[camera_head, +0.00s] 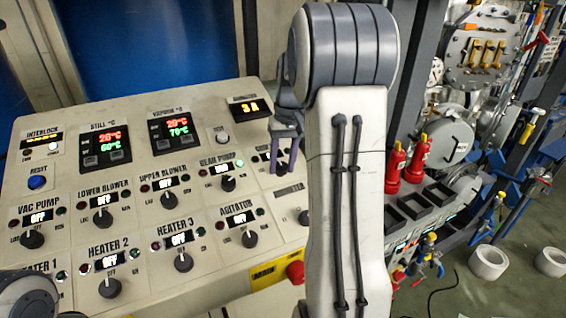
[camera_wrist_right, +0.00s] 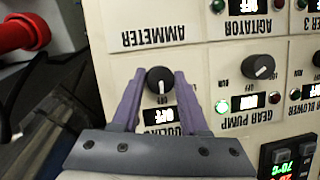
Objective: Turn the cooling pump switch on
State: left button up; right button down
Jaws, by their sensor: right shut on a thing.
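The cooling pump switch is a black round knob (camera_wrist_right: 160,80) on the cream control panel (camera_head: 140,225). In the wrist view it sits between the two purple fingers of my right gripper (camera_wrist_right: 160,76), which are shut on it. The label below it is upside down and partly covered; "OOLING" can be read. The small display (camera_wrist_right: 158,117) beside the knob reads OFF and is partly covered. In the head view my right gripper (camera_head: 287,160) reaches the panel's upper right, and its fingers hide most of the knob. My left gripper is not in view.
The gear pump knob (camera_head: 228,184) is close beside, with its green lamp (camera_head: 240,163) lit. Other knobs and displays fill the panel. A red button (camera_head: 295,272) is on the front edge. Red bottles (camera_head: 396,165) stand right of my right arm.

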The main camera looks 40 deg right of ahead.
jog(key=m, duration=0.2)
jog(key=shift+s+d+m+t+y+p, duration=0.1)
jog(key=shift+m+t+y+p, duration=0.2)
jog(key=shift+m+y+p, duration=0.1)
jog(key=shift+m+t+y, duration=0.3)
jog(key=shift+m+t, duration=0.1)
jog(key=shift+m, duration=0.8)
jog(key=m+t, duration=0.1)
jog(key=m, duration=0.2)
jog(key=m+t, duration=0.1)
jog(key=m, duration=0.1)
jog(key=shift+s+m+y, duration=0.15)
jog(key=shift+m+y, duration=0.25)
jog(key=shift+m, duration=0.3)
jog(key=shift+c, duration=2.1)
grip_release()
